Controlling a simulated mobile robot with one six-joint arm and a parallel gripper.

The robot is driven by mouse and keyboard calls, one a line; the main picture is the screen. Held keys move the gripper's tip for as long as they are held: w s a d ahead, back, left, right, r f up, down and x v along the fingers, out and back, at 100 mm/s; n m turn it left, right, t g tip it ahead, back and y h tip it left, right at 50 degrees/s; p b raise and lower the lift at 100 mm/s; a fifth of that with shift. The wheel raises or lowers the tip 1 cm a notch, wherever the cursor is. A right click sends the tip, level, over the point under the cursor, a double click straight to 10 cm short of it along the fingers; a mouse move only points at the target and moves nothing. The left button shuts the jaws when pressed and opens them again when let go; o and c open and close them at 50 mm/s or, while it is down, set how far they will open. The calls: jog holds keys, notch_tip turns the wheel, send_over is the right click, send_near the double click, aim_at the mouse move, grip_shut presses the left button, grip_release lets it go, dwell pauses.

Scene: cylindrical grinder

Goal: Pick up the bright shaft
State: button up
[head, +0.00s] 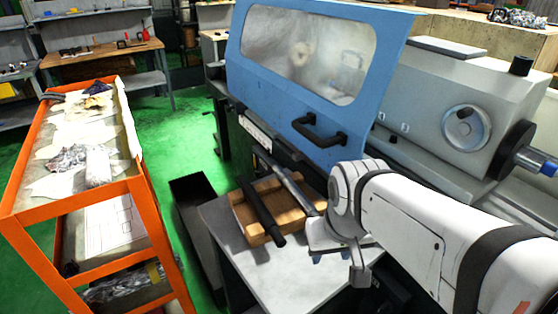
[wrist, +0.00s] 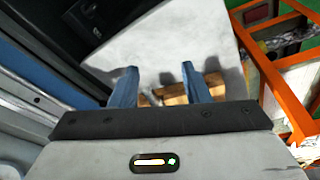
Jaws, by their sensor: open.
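The bright shaft (head: 292,184) is a slim grey metal bar in the head view. It lies slantwise on a wooden holder (head: 245,222), beside a black shaft (head: 261,212) to its left. My gripper (head: 329,259) is to the right of the holder's near end, by the small table, with its blue fingertips just showing below my wrist. In the wrist view my gripper (wrist: 158,72) is open, with no shaft clearly held between the fingers. The wooden holder (wrist: 178,97) shows partly between and behind the fingers; the shafts are mostly hidden there.
The holder stands on a small pale table (head: 275,270) in front of the grinder. The grinder's blue door (head: 310,125) with its black handle (head: 320,131) rises close behind. An orange cart (head: 140,205) with rags and papers stands at the left, with green floor around it.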

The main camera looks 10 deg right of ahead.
jog(key=w+r+n+p, duration=0.2)
jog(key=w+p, duration=0.1)
jog(key=w, duration=1.2)
jog(key=n+g+h+p, duration=0.1)
jog(key=n+p, duration=0.1)
send_near(296, 190)
jog(key=shift+s+d+f, duration=0.1)
jog(key=shift+s+f, duration=0.25)
jog(key=shift+f, duration=0.35)
jog(key=shift+w+f, duration=0.4)
jog(key=shift+f, duration=0.2)
jog(key=f, duration=0.2)
jog(key=f+p, duration=0.1)
jog(key=f, duration=0.1)
jog(key=w+f+p, duration=0.1)
jog(key=f, duration=0.2)
jog(key=shift+w+d, duration=0.15)
jog(key=shift+d, duration=0.25)
jog(key=shift+c, duration=0.5)
grip_shut()
jog(key=shift+w+r, duration=0.15)
